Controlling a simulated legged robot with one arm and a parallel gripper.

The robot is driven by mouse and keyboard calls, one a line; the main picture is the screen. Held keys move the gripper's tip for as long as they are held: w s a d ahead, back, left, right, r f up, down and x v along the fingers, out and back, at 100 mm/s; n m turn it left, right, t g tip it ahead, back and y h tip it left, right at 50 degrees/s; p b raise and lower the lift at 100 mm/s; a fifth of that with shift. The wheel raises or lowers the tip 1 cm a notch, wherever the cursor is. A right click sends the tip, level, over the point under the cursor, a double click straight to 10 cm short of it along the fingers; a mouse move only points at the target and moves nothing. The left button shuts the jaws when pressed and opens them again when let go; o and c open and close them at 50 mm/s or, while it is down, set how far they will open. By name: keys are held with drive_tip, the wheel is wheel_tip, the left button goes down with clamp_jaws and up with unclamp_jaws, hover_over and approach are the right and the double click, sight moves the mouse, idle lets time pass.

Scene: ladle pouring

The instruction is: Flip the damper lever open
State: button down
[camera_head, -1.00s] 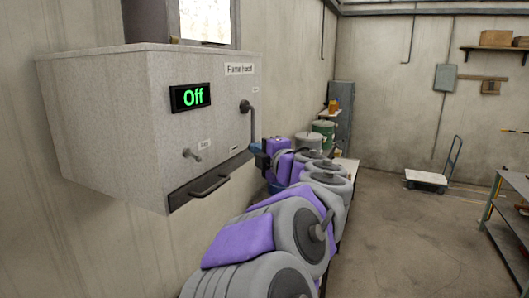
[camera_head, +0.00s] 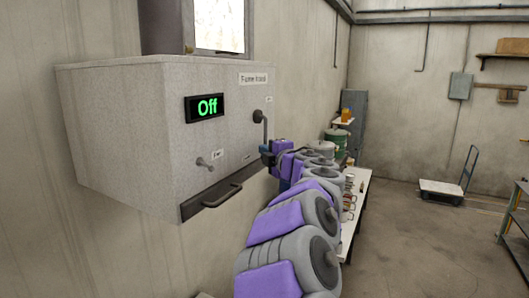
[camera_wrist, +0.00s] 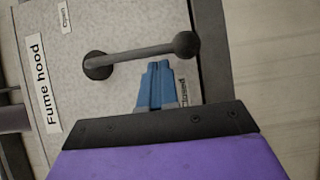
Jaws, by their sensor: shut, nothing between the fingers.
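The damper lever (camera_head: 264,129) is a grey rod on the right of the fume hood's (camera_head: 120,120) front. It hangs down from its pivot, and the display (camera_head: 205,107) reads green "Off". In the wrist view the lever (camera_wrist: 143,53) runs from a dark pivot at left to a dark ball knob (camera_wrist: 187,44) at right, on the "Closed" label (camera_wrist: 185,91) side. The "Open" label (camera_wrist: 65,17) is at upper left. My gripper (camera_wrist: 157,68) has blue fingers, shut and empty, beside the rod near the knob; contact is unclear. It also shows at the lever's lower end (camera_head: 268,155).
A dark handle (camera_head: 222,195) and a small knob (camera_head: 205,164) are on the hood's front. A white table (camera_head: 358,190) with small items stands beyond my arm. A flat trolley (camera_head: 440,188) stands on open floor at right.

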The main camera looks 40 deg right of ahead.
drive_tip(key=shift+d, duration=0.15)
drive_tip(key=d+n+b, duration=0.1)
drive_tip(key=b, duration=0.1)
drive_tip(key=shift+d+f+t+b, duration=0.1)
drive_tip(key=shift+f+t+b, duration=0.1)
drive_tip(key=shift+t+b, duration=0.2)
